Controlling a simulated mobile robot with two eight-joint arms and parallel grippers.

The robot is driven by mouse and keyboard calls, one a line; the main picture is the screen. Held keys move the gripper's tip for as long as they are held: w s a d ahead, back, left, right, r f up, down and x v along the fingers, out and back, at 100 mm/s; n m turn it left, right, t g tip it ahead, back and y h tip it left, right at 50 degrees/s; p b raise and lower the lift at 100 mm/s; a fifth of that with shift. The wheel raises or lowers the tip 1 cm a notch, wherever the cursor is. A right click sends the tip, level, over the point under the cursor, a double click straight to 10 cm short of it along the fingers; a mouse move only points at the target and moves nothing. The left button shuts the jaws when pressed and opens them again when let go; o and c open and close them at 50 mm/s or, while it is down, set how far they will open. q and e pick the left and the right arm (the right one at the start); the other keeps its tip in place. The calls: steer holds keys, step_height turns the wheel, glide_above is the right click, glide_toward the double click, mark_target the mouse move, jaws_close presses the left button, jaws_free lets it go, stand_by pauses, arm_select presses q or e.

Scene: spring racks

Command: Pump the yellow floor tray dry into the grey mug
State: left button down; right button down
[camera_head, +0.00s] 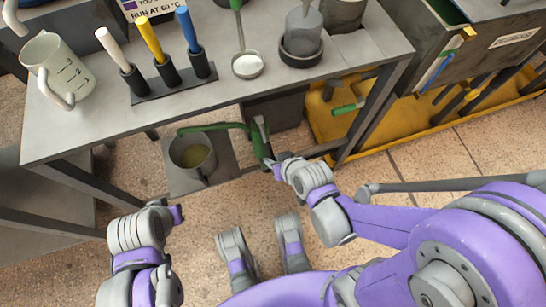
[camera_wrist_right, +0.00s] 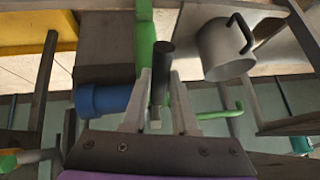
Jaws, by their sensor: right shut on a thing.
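The grey mug (camera_head: 177,163) stands on a dark plate under the bench and holds murky yellowish liquid. The green pump (camera_head: 257,146) stands to its right, its green spout (camera_head: 212,127) reaching over the mug. The yellow floor tray (camera_head: 428,121) lies on the floor at right; how much liquid is in it I cannot tell. My right gripper (camera_head: 271,164) is at the pump. In the right wrist view its fingers (camera_wrist_right: 160,105) are shut on a dark pump handle (camera_wrist_right: 162,60), with the mug (camera_wrist_right: 218,50) alongside. My left gripper (camera_head: 176,214) is low at left, away from the mug; its jaws are unclear.
The bench top (camera_head: 90,125) above carries a measuring jug (camera_head: 52,68), a rack of coloured-handled tools (camera_head: 165,82) and a ladle (camera_head: 248,66). Bench legs flank the mug and pump. A dark machine (camera_head: 440,62) stands over the tray. Tiled floor in front is clear.

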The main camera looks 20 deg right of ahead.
arm_select(q)
steer(key=shift+w+f+b, duration=0.1)
steer(key=shift+f+b, duration=0.35)
steer(key=shift+f, duration=0.35)
arm_select(e)
steer(key=shift+f+t, duration=0.4)
steer(key=shift+f, duration=0.05)
steer(key=c, duration=0.7)
jaws_free()
steer(key=shift+w, duration=0.1)
arm_select(q)
steer(key=shift+r, duration=0.1)
arm_select(e)
steer(key=shift+r, duration=0.15)
